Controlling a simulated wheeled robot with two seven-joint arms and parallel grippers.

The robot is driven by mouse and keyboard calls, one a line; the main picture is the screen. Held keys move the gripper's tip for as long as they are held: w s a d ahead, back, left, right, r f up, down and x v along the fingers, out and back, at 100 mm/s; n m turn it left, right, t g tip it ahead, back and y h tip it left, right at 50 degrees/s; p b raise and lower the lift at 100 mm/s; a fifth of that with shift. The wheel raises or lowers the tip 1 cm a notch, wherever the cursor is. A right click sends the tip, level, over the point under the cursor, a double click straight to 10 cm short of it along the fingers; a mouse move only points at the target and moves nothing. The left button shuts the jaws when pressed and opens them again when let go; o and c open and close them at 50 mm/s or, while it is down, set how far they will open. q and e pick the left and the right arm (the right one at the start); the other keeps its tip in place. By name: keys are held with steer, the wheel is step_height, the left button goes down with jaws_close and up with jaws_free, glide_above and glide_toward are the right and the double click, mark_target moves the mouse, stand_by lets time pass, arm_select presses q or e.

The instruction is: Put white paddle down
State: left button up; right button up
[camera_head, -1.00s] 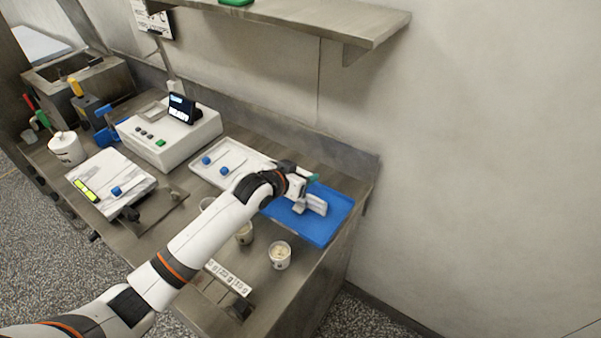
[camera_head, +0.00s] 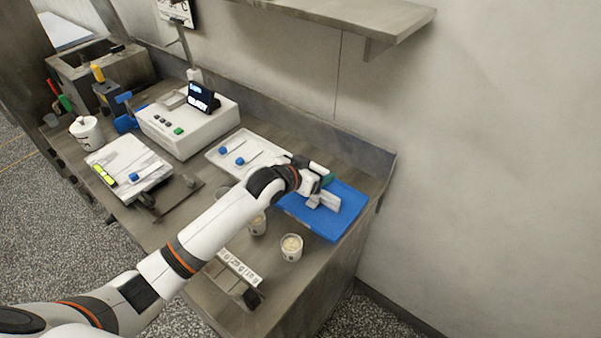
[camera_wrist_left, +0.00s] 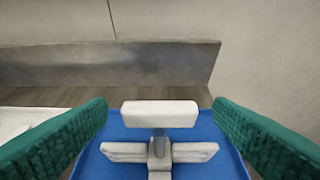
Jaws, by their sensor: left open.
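The white paddle (camera_head: 329,200) rests on the blue mat (camera_head: 348,222) at the right end of the bench. In the left wrist view the paddle (camera_wrist_left: 159,114) shows a white crossbar on a grey stem, with paired white bars lower down, over the blue mat (camera_wrist_left: 212,135). My left gripper (camera_head: 324,184) is at the paddle. In the left wrist view its green-padded fingers (camera_wrist_left: 160,108) are wide apart, one on each side of the paddle, with clear gaps to it. My right gripper is out of view.
A white tray (camera_head: 253,140) with blue-ended tools lies left of the mat. Small cups, one at the front (camera_head: 291,247), stand below my arm. A white machine (camera_head: 187,127) with a display sits further left. A shelf (camera_head: 375,22) hangs above; a wall is behind.

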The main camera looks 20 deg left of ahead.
arm_select(q)
steer(key=b+v, duration=0.1)
steer(key=v, duration=1)
